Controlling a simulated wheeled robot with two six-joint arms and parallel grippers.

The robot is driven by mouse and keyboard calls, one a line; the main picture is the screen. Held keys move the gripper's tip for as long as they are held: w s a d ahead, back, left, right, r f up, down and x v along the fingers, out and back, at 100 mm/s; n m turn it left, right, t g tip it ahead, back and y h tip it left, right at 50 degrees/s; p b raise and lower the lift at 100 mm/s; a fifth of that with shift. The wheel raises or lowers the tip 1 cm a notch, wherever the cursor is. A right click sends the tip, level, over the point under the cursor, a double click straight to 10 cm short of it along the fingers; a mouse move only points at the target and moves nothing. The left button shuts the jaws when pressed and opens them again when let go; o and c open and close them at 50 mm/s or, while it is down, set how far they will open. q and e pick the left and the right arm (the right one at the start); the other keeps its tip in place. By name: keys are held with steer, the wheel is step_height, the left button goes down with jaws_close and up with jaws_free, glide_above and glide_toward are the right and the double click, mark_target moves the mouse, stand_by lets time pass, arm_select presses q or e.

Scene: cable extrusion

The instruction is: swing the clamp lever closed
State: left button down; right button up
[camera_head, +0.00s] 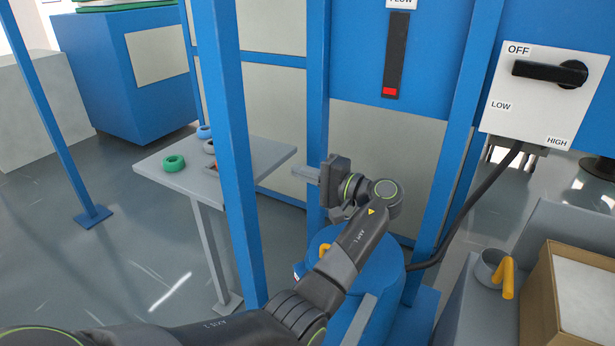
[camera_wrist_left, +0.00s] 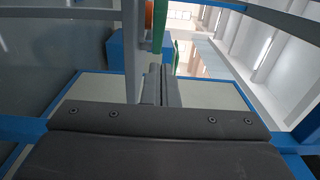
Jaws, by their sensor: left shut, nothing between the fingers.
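My left gripper (camera_head: 305,173) is shut and empty, held in the air between the blue posts, left of the blue drum. In the left wrist view its shut fingers (camera_wrist_left: 161,85) point away from the camera. A blue drum (camera_head: 388,278) stands behind my left forearm, which hides part of it. A small yellow-orange piece (camera_head: 324,249) shows at the drum, partly hidden by my arm. I cannot tell whether it is the clamp lever, and no lever is clearly seen. My right gripper is not in view.
A grey side table (camera_head: 270,154) holds a green ring (camera_head: 174,163) and other small rings. A blue post (camera_head: 232,150) stands in front of it. A switch box (camera_head: 545,92) hangs at upper right. A grey cup with a yellow handle (camera_head: 506,278) stands beside an open carton (camera_head: 540,305).

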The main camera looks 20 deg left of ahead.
arm_select(q)
steer(key=s+a, duration=0.2)
steer(key=a, duration=0.6)
steer(key=shift+a, duration=0.3)
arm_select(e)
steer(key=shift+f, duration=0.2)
arm_select(q)
steer(key=shift+p, duration=0.35)
steer(key=shift+s+a+m+t+p, duration=0.7)
steer(key=shift+s+a+t+p, duration=0.65)
steer(key=shift+p, duration=0.8)
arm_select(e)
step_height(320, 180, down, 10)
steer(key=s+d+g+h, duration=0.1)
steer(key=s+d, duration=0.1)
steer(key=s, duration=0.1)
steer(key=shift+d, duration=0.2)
arm_select(q)
steer(key=shift+d+g, duration=0.1)
steer(key=shift+g, duration=0.15)
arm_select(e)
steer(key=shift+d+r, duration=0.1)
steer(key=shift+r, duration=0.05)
